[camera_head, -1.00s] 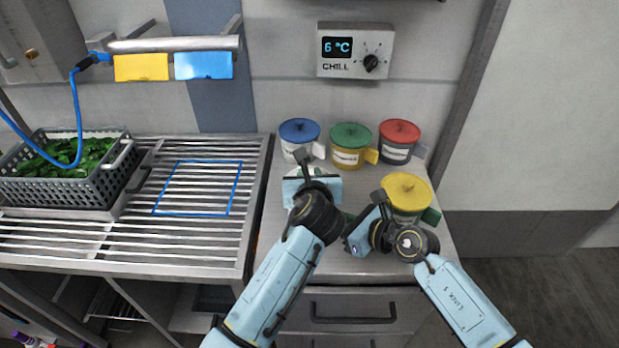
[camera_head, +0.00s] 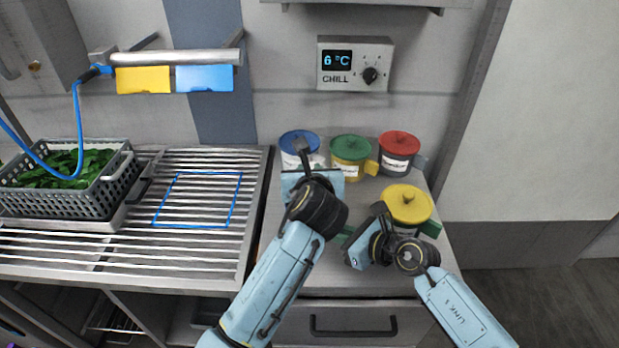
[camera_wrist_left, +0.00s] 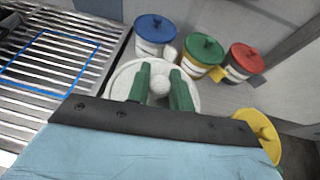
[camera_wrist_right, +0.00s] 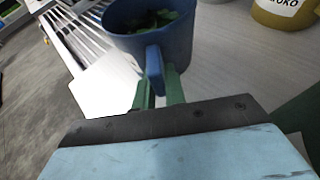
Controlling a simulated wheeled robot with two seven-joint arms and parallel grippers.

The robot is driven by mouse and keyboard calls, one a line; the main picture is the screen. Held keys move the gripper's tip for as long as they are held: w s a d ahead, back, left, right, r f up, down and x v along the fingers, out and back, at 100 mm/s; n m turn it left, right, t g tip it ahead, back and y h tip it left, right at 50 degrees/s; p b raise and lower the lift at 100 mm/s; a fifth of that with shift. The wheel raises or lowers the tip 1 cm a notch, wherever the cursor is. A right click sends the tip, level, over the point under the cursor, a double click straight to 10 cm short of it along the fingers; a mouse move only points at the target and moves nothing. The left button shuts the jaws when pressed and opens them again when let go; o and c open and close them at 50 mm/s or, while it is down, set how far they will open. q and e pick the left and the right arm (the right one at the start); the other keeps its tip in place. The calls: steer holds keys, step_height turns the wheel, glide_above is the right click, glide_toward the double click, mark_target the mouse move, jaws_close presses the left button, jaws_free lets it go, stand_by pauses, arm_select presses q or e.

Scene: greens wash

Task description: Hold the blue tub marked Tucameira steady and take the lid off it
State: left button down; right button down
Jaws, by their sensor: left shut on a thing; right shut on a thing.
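The blue tub (camera_wrist_right: 180,42) shows in the right wrist view, upright and open at the top, with green leaves inside. Its name is not readable. My right gripper (camera_wrist_right: 157,88) is shut on the tub's blue handle (camera_wrist_right: 153,68). A round white lid (camera_wrist_left: 123,82) shows in the left wrist view. My left gripper (camera_wrist_left: 160,84) is shut on its round white knob, green fingers on both sides. The lid is off the tub's mouth. In the head view my arms hide the tub and most of the lid.
Tubs with blue (camera_head: 300,141), green (camera_head: 351,147) and red (camera_head: 399,144) lids stand in a row behind. A yellow-lidded tub (camera_head: 407,203) stands close to my right gripper. The slatted rack (camera_head: 200,245) on the left has free room and a blue outlined square.

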steer(key=c, duration=1.4)
jaws_free()
steer(key=shift+o, duration=0.2)
